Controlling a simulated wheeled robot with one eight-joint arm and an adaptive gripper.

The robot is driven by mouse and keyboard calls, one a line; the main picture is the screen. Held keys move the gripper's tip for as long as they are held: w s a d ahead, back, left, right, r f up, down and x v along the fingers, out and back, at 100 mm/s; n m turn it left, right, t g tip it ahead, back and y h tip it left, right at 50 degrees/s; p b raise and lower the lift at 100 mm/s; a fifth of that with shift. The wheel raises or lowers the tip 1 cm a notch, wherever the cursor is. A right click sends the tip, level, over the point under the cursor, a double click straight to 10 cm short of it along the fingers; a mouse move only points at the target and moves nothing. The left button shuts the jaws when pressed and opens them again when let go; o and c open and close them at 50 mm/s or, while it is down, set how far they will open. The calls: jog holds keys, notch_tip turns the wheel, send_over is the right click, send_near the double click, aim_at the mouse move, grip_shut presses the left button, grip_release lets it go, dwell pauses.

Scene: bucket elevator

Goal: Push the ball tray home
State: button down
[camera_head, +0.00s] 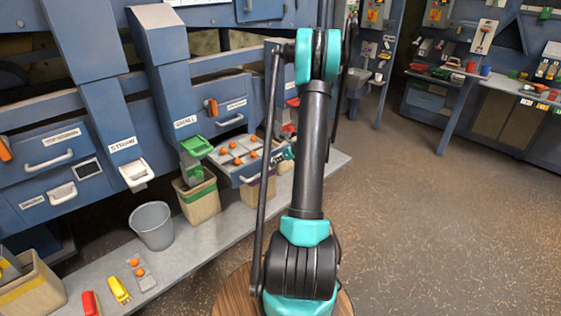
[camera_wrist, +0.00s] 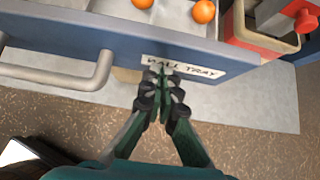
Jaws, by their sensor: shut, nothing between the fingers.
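The ball tray (camera_head: 238,168) is a blue drawer standing out from the machine, with several orange balls (camera_head: 238,160) in its pale inside. In the wrist view its blue front (camera_wrist: 120,38) crosses the upper picture, with a grey bar handle (camera_wrist: 75,80) on the left and a white label reading BALL TRAY (camera_wrist: 200,68). My gripper (camera_wrist: 163,72) is shut and empty, its fingertips at the label's left part, right of the handle. I cannot tell whether they touch the front. In the head view my arm partly hides the tray's right side.
A bucket with a green chute (camera_head: 197,195) stands left of the tray, and a grey bucket (camera_head: 152,226) farther left. The pale ledge (camera_head: 215,240) runs below; open floor (camera_head: 430,220) lies right.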

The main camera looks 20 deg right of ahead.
jog(key=w+a, duration=0.3)
jog(key=w, duration=0.6)
jog(key=w+a, duration=0.3)
jog(key=w, duration=0.6)
jog(key=w+a, duration=0.4)
jog(key=w, duration=0.5)
jog(key=shift+w, duration=0.3)
jog(key=shift+w+a+r, duration=0.1)
jog(key=shift+w+a, duration=0.05)
jog(key=shift+w, duration=0.2)
